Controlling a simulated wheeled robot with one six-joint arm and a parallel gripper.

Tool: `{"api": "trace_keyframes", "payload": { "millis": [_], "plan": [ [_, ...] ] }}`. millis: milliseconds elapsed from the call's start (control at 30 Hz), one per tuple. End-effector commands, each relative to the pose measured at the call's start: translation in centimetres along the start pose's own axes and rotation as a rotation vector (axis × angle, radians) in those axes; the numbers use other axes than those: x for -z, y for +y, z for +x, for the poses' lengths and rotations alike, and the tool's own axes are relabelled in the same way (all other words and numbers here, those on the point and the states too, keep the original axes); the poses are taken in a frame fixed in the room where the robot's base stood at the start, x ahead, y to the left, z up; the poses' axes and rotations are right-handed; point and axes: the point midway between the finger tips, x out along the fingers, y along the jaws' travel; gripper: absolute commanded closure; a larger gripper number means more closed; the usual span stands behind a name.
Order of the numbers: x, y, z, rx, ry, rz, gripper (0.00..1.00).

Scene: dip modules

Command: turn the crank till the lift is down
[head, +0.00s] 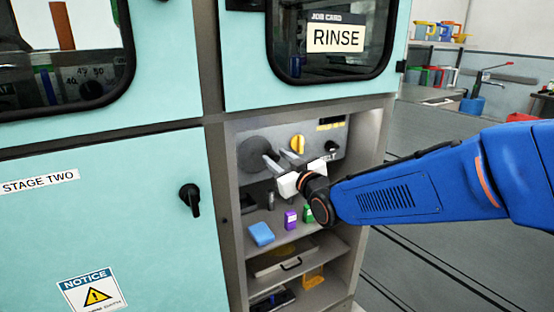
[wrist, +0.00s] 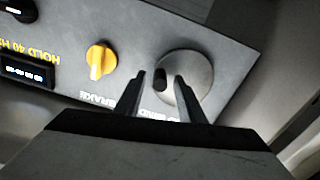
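The crank is a round grey disc (head: 254,153) on the control panel inside the open bay; it also shows in the wrist view (wrist: 192,88). Its black handle (wrist: 160,79) stands near the disc's rim. My gripper (head: 276,161) is at the panel in front of the disc. In the wrist view its two fingers (wrist: 161,76) are apart, with the handle between their tips in the picture and gaps on both sides. I cannot tell how far the tips reach past it. I cannot make out the lift for sure.
A yellow knob (head: 298,144) labelled BRAKE sits beside the crank. A display (wrist: 24,75) and a black knob (head: 331,147) are farther along the panel. A blue block (head: 261,234) and a purple box (head: 290,220) stand on the shelf below. Bay walls close in the sides.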

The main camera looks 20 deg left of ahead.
Motion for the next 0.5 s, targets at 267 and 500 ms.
{"api": "trace_keyframes", "payload": {
  "millis": [267, 500],
  "plan": [
    [-0.01, 0.00, 0.36, 0.000, 0.000, 0.000, 0.64],
    [-0.01, 0.00, 0.34, 0.000, 0.000, 0.000, 1.00]
  ]
}}
